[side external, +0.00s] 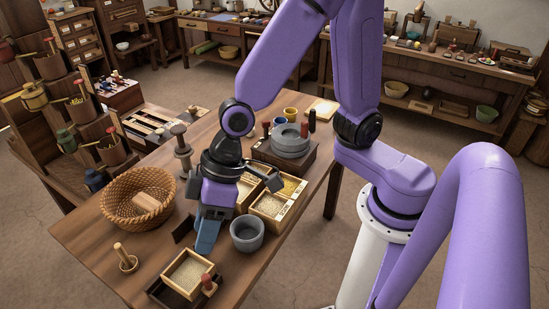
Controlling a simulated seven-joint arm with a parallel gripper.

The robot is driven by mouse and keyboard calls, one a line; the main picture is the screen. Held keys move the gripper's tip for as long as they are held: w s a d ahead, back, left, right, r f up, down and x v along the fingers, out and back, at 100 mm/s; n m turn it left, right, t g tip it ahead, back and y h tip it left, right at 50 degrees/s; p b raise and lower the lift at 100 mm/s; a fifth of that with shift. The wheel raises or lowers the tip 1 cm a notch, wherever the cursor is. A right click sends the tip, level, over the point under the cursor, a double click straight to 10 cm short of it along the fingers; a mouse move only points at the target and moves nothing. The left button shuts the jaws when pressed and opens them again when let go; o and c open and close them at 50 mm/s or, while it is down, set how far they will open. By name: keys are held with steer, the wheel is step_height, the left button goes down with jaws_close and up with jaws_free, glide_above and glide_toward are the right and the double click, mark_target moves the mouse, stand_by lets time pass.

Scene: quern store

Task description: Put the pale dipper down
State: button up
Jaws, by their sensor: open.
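A pale wooden piece with an upright handle and a round, ring-like base (124,257) stands on the table at the front left; it may be the pale dipper, but I cannot tell for sure. My gripper (205,248) is open and points down over the front of the table. Its blue fingers are to the right of that pale piece and apart from it. They are just behind a square wooden box of pale grain (184,285) in the picture. I see nothing held, though the far side of the fingers is hidden.
A wicker basket (112,208) with a pale block (146,203) stands at the left. A grey pot (247,234) is close to the right of my gripper. Grain boxes (270,206) and a stone quern (290,141) stand behind. The table's front left is mostly clear.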

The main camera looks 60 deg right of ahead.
steer(key=s+d+r+n+h, duration=0.1)
steer(key=s+d, duration=0.2)
steer(key=d, duration=0.4)
steer(key=s+d+r+n+h, duration=0.1)
steer(key=s+d+h, duration=0.1)
steer(key=s+d, duration=0.2)
steer(key=s+d+r+n+g+h, duration=0.1)
steer(key=s+d, duration=0.3)
steer(key=d, duration=0.6)
steer(key=shift+d+r+n+h, duration=0.2)
steer(key=shift+d+n+h, duration=0.15)
steer(key=shift+n, duration=0.15)
